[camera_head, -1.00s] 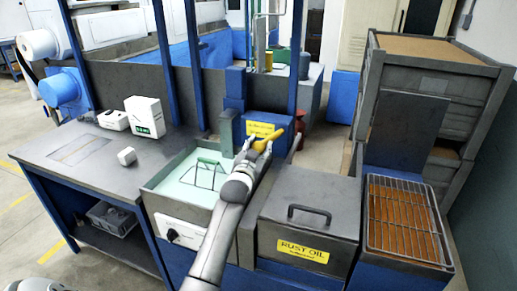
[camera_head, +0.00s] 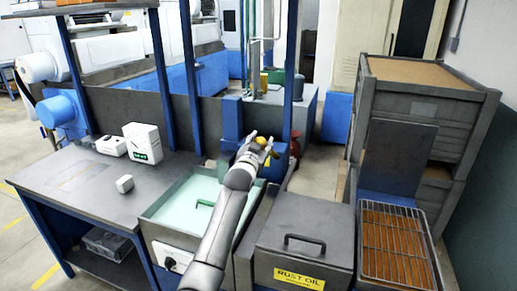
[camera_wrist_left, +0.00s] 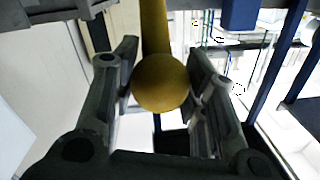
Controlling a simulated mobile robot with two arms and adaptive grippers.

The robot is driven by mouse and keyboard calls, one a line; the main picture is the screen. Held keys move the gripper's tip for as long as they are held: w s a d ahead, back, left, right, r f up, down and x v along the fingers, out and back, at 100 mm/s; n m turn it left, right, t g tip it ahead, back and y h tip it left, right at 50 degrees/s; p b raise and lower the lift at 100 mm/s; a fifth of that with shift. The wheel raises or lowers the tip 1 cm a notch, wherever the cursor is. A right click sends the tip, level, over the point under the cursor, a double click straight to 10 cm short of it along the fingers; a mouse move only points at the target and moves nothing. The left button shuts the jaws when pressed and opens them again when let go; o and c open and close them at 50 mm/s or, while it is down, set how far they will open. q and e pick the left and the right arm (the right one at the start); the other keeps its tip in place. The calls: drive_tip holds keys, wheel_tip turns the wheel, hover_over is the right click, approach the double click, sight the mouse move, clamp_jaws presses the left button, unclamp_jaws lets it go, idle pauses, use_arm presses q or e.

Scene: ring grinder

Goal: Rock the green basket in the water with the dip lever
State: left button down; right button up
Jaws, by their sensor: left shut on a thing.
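My left gripper (camera_head: 257,147) is shut on the yellow dip lever (camera_head: 265,142), behind the water tank. In the left wrist view the lever's round yellow end (camera_wrist_left: 160,84) sits between the two dark fingers. The green basket's handle (camera_head: 204,203) shows low over the pale green water (camera_head: 185,206) in the tank. The rest of the basket is hidden, under the water or behind the tank wall and my arm. My right gripper is not in view.
A closed grey rust oil box (camera_head: 305,238) with a black handle stands right of the tank. A wire rack (camera_head: 397,245) lies farther right. A bench (camera_head: 75,175) with white boxes (camera_head: 142,143) is on the left. Blue posts (camera_head: 188,75) rise behind.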

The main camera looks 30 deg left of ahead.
use_arm(q)
drive_tip(key=shift+r, duration=0.6)
drive_tip(key=c, duration=1.3)
unclamp_jaws()
drive_tip(key=o, duration=0.5)
drive_tip(key=shift+w+f, duration=0.15)
drive_tip(key=shift+f, duration=0.1)
drive_tip(key=shift+f, duration=0.1)
drive_tip(key=shift+s+d+f, duration=0.1)
drive_tip(key=shift+s+d, duration=0.1)
drive_tip(key=shift+s, duration=0.4)
drive_tip(key=v, duration=1.1)
drive_tip(key=shift+w, duration=0.1)
